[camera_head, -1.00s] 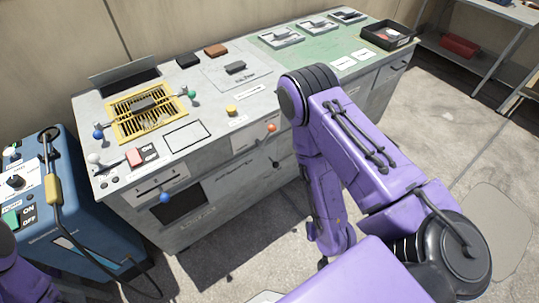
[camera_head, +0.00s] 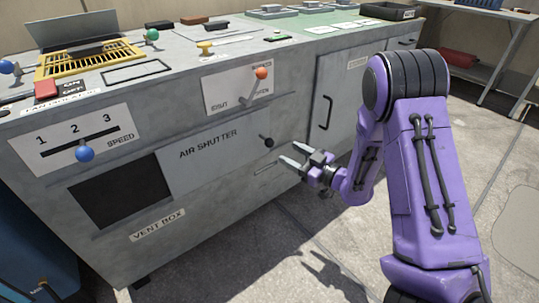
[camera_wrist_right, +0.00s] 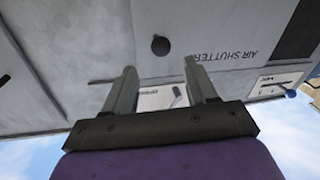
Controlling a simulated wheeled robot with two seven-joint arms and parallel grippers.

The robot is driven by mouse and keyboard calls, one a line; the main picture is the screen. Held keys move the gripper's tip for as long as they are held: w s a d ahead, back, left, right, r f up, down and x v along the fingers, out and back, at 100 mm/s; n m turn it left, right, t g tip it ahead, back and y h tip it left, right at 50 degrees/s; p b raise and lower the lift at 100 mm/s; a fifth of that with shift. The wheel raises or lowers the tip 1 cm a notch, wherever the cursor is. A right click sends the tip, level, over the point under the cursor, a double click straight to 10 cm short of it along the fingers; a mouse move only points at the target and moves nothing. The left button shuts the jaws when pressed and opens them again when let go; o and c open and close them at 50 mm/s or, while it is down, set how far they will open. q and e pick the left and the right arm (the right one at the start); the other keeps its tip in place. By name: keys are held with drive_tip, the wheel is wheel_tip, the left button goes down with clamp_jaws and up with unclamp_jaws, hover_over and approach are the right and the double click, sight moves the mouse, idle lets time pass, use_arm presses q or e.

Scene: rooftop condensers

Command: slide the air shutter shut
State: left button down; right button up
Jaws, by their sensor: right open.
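The air shutter (camera_head: 215,146) is a grey sliding panel on the front of the cabinet, labelled AIR SHUTTER. A dark round knob (camera_head: 267,142) sticks out at its right end. Left of the panel, the dark vent opening (camera_head: 116,193) is uncovered above the VENT BOX label. My right gripper (camera_head: 294,157) is open and empty, just right of and slightly below the knob in the head view. In the right wrist view, the knob (camera_wrist_right: 160,45) appears beyond the fingertips (camera_wrist_right: 160,68), with a gap visible. My left gripper is out of view.
Above the shutter, an orange-tipped lever (camera_head: 261,73) stands on a white plate. A blue speed slider knob (camera_head: 84,154) is at the left. A cabinet door handle (camera_head: 326,112) is right of the shutter, near my right arm.

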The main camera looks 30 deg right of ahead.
sight(273, 145)
drive_tip(key=b+x, duration=0.2)
drive_tip(key=x, duration=0.6)
drive_tip(key=shift+w+a+f, duration=0.1)
drive_tip(key=shift+w+a, duration=0.05)
drive_tip(key=shift+w, duration=0.05)
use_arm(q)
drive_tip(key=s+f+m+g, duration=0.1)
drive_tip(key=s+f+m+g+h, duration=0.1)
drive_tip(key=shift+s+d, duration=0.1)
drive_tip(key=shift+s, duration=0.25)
use_arm(e)
drive_tip(key=shift+w+a, duration=0.15)
drive_tip(key=shift+w, duration=0.3)
